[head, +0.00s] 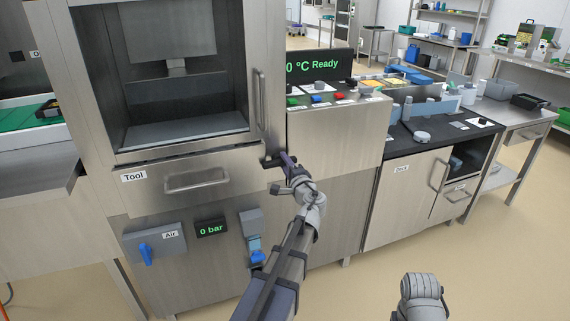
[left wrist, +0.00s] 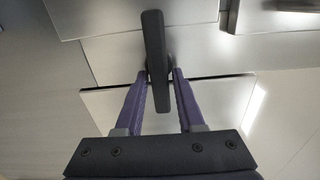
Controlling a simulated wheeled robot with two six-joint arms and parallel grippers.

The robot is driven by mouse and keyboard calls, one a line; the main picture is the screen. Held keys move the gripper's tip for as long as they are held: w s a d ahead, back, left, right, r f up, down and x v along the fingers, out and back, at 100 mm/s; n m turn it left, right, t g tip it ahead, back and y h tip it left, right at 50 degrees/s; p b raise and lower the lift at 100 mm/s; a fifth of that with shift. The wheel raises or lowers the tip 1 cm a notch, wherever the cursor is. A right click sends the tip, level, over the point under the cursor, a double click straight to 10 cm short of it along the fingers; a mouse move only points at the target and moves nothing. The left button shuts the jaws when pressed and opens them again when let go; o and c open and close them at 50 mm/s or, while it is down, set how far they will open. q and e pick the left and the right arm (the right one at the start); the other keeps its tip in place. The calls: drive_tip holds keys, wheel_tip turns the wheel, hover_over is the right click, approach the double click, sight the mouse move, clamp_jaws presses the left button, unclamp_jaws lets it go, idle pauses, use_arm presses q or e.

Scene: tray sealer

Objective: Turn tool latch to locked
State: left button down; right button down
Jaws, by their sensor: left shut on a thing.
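The tool latch (left wrist: 154,40) is a dark bar handle on the steel front of the machine, and it lies between my left fingers in the left wrist view. In the head view the latch (head: 270,161) shows as a small dark piece right of the drawer marked "Tool" (head: 133,176). My left gripper (head: 286,158) is at the latch, and in the left wrist view its purple fingers (left wrist: 158,78) are shut on it. The fingers hide part of the latch. My right gripper is not in view; only part of my right arm shows at the bottom.
The drawer handle (head: 197,180) is left of the latch. Below are the blue air valve knob (head: 146,254) and a "0 bar" display (head: 211,228). A display reading "0 °C Ready" (head: 320,65) and colored buttons (head: 338,96) are at upper right. Open floor lies at lower right.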

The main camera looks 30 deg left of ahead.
use_arm(q)
drive_tip(key=shift+s+f, duration=0.1)
drive_tip(key=shift+s, duration=0.1)
drive_tip(key=c, duration=0.7)
unclamp_jaws()
drive_tip(key=shift+a, duration=0.1)
drive_tip(key=shift+w, duration=0.1)
drive_tip(key=v, duration=0.8)
